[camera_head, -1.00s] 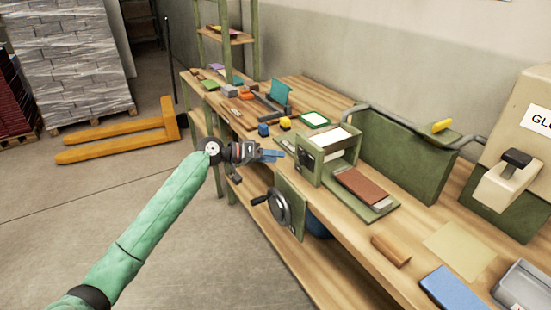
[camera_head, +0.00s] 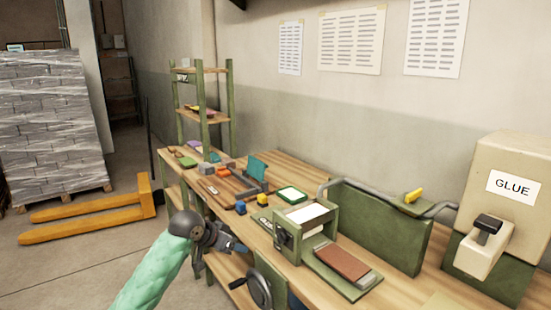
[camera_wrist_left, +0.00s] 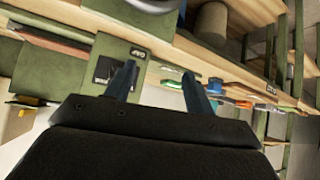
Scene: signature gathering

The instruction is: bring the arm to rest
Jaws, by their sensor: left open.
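My left gripper (camera_head: 238,246) is at the front edge of the workbench (camera_head: 411,291), left of the green press-like box with white paper (camera_head: 305,216). In the left wrist view its two blue-grey fingers (camera_wrist_left: 163,84) stand apart with nothing between them. The bench and green box parts (camera_wrist_left: 120,62) show tilted beyond the fingers. My left arm comes in from the lower left in a green sleeve. My right gripper is in neither view.
A handwheel (camera_head: 258,288) juts from the bench front near my gripper. A brown block (camera_head: 342,263) lies on a green plate. A glue dispenser (camera_head: 507,205) stands at right. A yellow pallet jack (camera_head: 90,215) is on the floor at left, with open floor before it.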

